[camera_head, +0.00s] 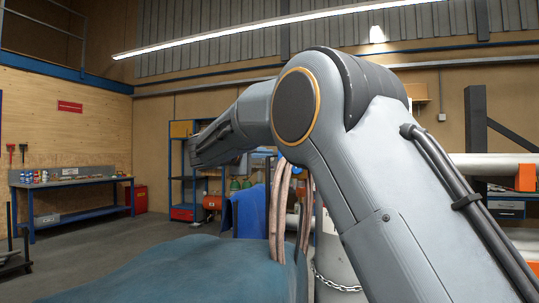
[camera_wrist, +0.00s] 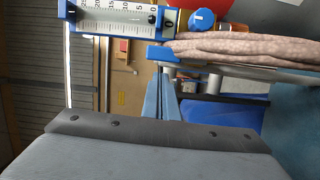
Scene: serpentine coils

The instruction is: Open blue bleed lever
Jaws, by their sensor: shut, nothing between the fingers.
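In the wrist view, a round blue knob (camera_wrist: 202,18) with a pale mark sits on an orange-brown fitting at the top. It may be the bleed lever, but I cannot tell for sure. My gripper (camera_wrist: 167,76) shows as two blue-grey fingers close together, shut and empty. Its fingertips point up the picture, below the knob and apart from it. A blue bar end (camera_wrist: 159,53) lies just above the fingertips; I cannot tell whether they touch. In the head view my arm covers the middle, and no blue lever can be made out.
A numbered white scale (camera_wrist: 116,17) with blue end pieces stands left of the knob. Pinkish hoses (camera_wrist: 240,48) run right, and hang beside my arm in the head view. A chained grey cylinder (camera_head: 338,258) stands close. A workbench (camera_head: 75,181) is far left, with open floor before it.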

